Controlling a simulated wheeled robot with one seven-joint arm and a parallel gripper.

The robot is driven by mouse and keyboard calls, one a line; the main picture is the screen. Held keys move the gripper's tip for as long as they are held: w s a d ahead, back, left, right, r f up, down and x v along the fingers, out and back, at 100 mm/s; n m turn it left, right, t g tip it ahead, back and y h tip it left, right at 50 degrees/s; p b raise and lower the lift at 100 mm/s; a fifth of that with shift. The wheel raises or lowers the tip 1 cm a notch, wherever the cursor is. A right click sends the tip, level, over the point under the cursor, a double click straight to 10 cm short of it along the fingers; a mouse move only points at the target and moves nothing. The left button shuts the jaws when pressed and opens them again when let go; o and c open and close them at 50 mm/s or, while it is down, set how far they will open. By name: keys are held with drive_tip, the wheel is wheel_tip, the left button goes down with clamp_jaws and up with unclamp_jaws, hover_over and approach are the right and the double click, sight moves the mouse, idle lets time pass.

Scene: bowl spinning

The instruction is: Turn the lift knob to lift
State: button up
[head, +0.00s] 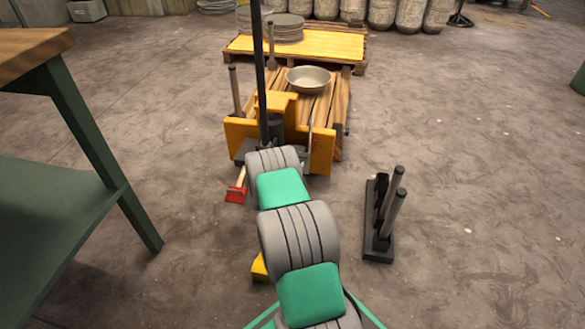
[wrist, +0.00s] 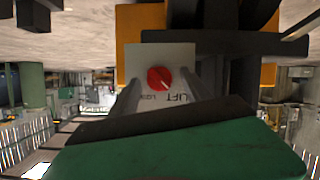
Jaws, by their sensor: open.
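The red lift knob (wrist: 160,78) sits on a pale plate (wrist: 150,58) in the wrist view. A pale mark on the knob points down and to the right, on the side of the printed word LIFT. A second label beside it is too small to read surely. My gripper (wrist: 161,76) is open, with one grey finger on each side of the knob; I cannot tell whether they touch it. In the head view the knob and my fingers are hidden behind my arm, at the front of the yellow lift cart (head: 320,150).
A metal bowl (head: 308,79) stands on the cart's wooden planks. A green-legged table (head: 85,125) stands at the left. A black stand with two upright handles (head: 379,240) is on the floor at the right. A pallet (head: 335,45) with stacked plates lies behind the cart.

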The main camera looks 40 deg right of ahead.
drive_tip(key=p+v, duration=0.3)
drive_tip(key=v, duration=0.5)
